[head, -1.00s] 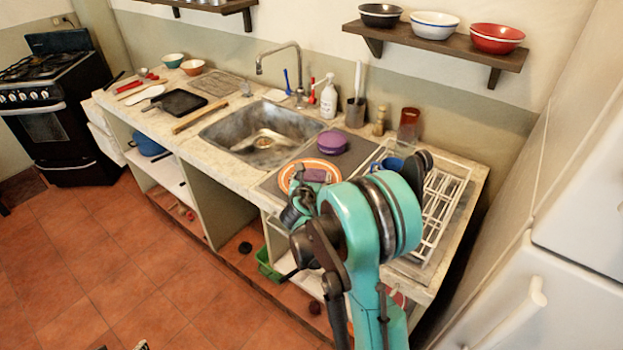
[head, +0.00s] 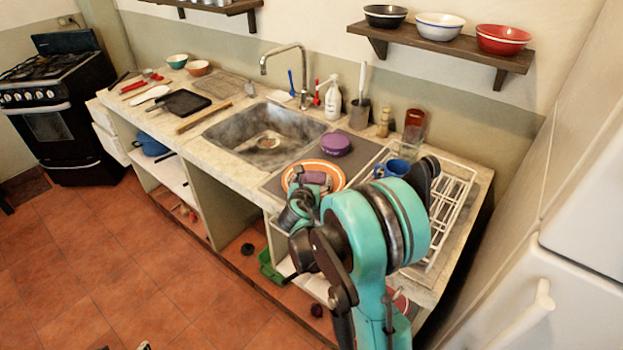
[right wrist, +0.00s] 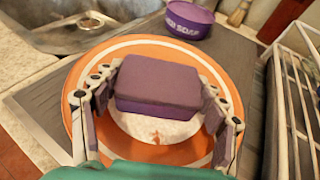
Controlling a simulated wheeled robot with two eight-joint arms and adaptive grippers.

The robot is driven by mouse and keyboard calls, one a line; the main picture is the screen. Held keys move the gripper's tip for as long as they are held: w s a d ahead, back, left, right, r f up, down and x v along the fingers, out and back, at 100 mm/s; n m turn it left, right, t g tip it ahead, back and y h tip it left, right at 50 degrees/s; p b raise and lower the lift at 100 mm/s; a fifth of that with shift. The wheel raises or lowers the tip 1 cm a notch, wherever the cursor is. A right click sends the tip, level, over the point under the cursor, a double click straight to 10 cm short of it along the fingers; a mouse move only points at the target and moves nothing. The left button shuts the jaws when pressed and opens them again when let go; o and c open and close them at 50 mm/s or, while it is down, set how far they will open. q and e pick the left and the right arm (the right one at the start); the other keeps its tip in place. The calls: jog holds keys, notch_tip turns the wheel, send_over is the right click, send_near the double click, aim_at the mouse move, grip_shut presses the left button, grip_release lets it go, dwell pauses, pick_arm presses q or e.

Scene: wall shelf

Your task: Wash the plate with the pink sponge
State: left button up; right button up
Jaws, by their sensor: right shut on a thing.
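The orange plate with white rings (head: 331,164) lies on the dark counter mat right of the sink. It fills the middle of the right wrist view (right wrist: 140,149). A block-shaped sponge (right wrist: 160,82), looking purple-mauve here, is between the fingers of my right gripper (right wrist: 158,108), which is shut on it. In the head view my right gripper (head: 312,187) is over the plate, partly hidden by my teal arm. The sponge is over the plate's middle; I cannot tell if they touch. Small parts at the bottom edge of the head view may be my left gripper (head: 124,347).
A purple soap bowl (right wrist: 188,20) stands just behind the plate. The sink (head: 230,143) is to the left. A white dish rack (head: 452,205) and blue mug (head: 391,168) are to the right. Bottles and a utensil cup (head: 359,114) line the wall.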

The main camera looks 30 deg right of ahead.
jog(key=shift+s+d+f+b, duration=0.1)
jog(key=shift+s+d+b, duration=0.15)
jog(key=shift+d, duration=0.25)
jog(key=shift+w, duration=0.1)
jog(key=shift+w+d, duration=0.15)
jog(key=shift+d, duration=0.05)
jog(key=shift+w, duration=0.15)
jog(key=shift+w+a, duration=0.2)
jog(key=shift+w, duration=0.1)
jog(key=shift+a, duration=0.1)
jog(key=shift+a, duration=0.25)
jog(key=shift+b, duration=0.3)
jog(key=shift+s+a, duration=0.1)
jog(key=shift+s, duration=0.05)
